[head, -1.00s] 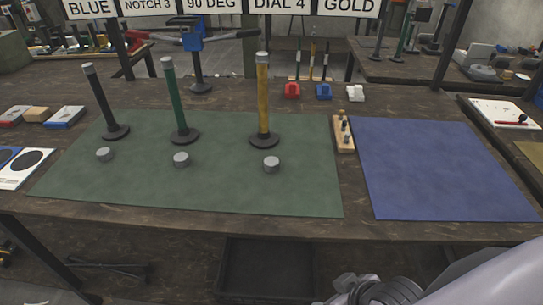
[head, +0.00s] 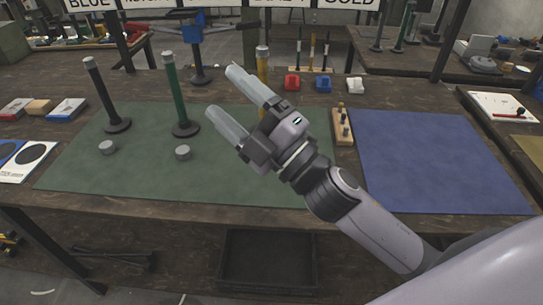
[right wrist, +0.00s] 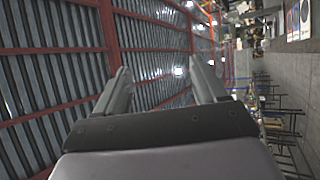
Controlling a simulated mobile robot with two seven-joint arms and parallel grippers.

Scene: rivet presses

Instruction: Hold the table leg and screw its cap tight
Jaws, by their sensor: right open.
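Three table legs stand upright on round dark bases on the green mat (head: 95,175): a black leg (head: 101,92), a green leg (head: 174,95) and a gold leg (head: 262,68). Each has a grey top. One grey cap (head: 107,147) lies in front of the black leg and another grey cap (head: 183,152) in front of the green leg. My right gripper (head: 224,92) is open and empty above the mat, between camera and gold leg. It hides the gold leg's lower part and base, and the third cap's place. Its open fingers show in the right wrist view (right wrist: 158,88). My left gripper is out of view.
A blue mat (head: 430,160) lies clear at right. A wooden block with pegs (head: 342,126) stands between the mats. Red (head: 291,83), blue (head: 323,85) and white (head: 355,85) pieces sit behind. A blue-headed press (head: 196,45) stands at the back. A dark tray (head: 268,260) sits below the table.

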